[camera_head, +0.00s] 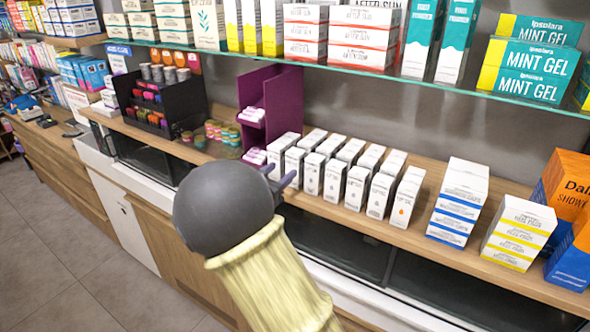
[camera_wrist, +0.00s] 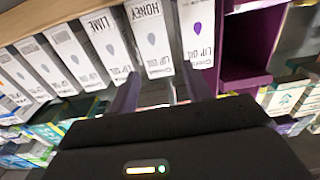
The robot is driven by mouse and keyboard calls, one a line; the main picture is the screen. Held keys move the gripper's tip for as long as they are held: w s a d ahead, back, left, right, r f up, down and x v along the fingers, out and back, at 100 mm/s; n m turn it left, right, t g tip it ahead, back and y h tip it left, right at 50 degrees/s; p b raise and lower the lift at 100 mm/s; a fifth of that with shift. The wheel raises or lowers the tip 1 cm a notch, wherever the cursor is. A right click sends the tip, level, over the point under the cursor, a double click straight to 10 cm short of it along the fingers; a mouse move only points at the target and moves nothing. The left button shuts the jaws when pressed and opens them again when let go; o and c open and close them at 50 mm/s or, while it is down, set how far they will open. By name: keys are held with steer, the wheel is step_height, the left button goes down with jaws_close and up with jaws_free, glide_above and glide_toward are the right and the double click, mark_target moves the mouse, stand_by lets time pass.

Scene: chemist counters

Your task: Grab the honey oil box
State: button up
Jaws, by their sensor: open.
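The honey lip oil box (camera_wrist: 152,42) is white with a grey drop on its front and stands in a row of similar boxes. It is second from the purple display in the wrist view. My gripper (camera_wrist: 161,76) is open, with its two dark fingers pointing at the row. The honey box's lower front shows between the fingertips; whether they reach around it I cannot tell. In the head view my gripper (camera_head: 279,176) is at the left end of the row, and my wrist hides part of the shelf edge. Flavour names are too small to read there.
A white box with a purple drop (camera_wrist: 198,32) and the lime box (camera_wrist: 106,46) flank the honey box closely. A purple display stand (camera_head: 272,104) stands left of the row in the head view. A glass shelf (camera_head: 390,74) with stock hangs above.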

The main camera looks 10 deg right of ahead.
mark_target(292, 162)
steer(key=b+x, duration=0.1)
steer(key=x, duration=0.4)
steer(key=shift+d, duration=0.25)
steer(key=c, duration=0.8)
steer(key=shift+o, duration=0.2)
steer(key=shift+r, duration=0.15)
step_height(292, 162, up, 18)
steer(key=b, duration=0.2)
